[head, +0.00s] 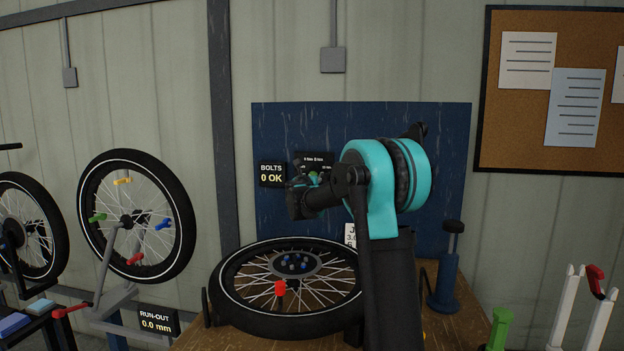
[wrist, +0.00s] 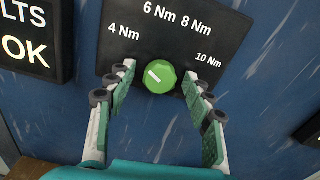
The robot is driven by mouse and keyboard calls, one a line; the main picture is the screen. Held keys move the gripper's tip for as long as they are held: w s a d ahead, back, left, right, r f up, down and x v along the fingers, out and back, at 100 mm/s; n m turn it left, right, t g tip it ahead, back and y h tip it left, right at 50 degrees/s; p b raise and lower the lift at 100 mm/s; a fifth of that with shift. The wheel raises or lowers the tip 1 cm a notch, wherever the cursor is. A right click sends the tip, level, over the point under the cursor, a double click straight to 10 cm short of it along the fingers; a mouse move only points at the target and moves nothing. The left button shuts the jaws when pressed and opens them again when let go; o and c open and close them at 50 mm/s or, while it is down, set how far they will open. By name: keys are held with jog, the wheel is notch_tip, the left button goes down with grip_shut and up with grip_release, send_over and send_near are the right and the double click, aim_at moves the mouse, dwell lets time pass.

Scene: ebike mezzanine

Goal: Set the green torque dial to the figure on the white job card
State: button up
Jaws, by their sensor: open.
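The green torque dial (wrist: 160,77) is on a dark panel (wrist: 228,40) marked 4 Nm, 6 Nm, 8 Nm and 10 Nm. Its white pointer line slants to the upper left, toward the 4 Nm mark. My gripper (wrist: 160,97) is open, one finger on each side of the dial with gaps between. In the head view my gripper (head: 306,186) is in front of the panel and hides most of the dial. The white job card (head: 350,236) is behind my arm; only its left edge shows and its figure cannot be read in full.
A blue pump-like tool (head: 448,275) stands right.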

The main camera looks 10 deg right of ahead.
jog(key=shift+c, duration=0.4)
jog(key=c, duration=1.1)
jog(key=shift+m, duration=3.8)
jog(key=o, duration=1.2)
